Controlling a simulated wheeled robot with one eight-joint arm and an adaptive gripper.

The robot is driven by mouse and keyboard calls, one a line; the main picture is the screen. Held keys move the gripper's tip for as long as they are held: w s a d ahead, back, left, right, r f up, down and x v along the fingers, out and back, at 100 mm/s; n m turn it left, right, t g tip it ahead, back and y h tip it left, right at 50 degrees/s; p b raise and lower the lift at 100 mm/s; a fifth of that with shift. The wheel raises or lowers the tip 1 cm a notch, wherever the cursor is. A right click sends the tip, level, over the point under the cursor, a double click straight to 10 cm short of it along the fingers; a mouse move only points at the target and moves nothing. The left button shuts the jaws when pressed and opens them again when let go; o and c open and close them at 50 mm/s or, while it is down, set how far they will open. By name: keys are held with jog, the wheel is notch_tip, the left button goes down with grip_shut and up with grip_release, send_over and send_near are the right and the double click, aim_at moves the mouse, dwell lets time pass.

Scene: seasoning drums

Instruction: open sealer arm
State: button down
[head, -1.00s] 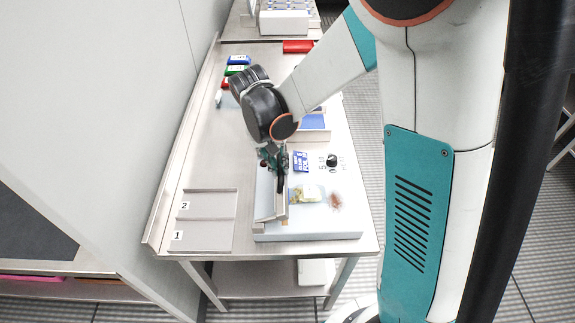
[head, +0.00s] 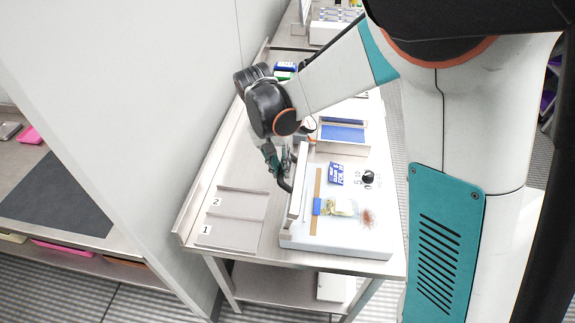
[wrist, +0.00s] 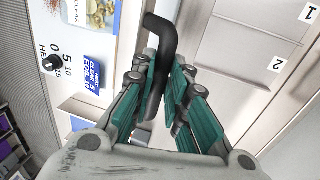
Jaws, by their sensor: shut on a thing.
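The white sealer (head: 345,238) sits at the front right of the steel table. Its long pale sealer arm (head: 295,203) stands at the left side of the sealer body, and the brown sealing strip (head: 316,187) lies uncovered to its right. My gripper (head: 279,166) is shut on the bent black handle (head: 286,184) of the sealer arm. In the wrist view the handle (wrist: 157,90) passes between the green fingers of my gripper (wrist: 168,82). A clear pouch (head: 340,207) with yellowish contents lies on the sealer, its blue end at the strip.
A blue label (head: 336,172) and a dial (head: 368,177) are on the sealer. Numbered plates 1 and 2 (head: 230,228) lie left of it. A tray with a blue floor (head: 343,132) stands behind. The wall panel (head: 130,110) runs close along the table's left side.

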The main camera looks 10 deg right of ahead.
jog(key=shift+w+a, duration=0.1)
jog(key=shift+a, duration=0.1)
dwell(0.4)
jog(key=c, duration=1.6)
grip_release()
jog(key=shift+o, duration=0.2)
jog(key=shift+r, duration=0.1)
jog(key=v, duration=1.1)
jog(key=shift+r, duration=0.35)
jog(key=shift+a, duration=0.1)
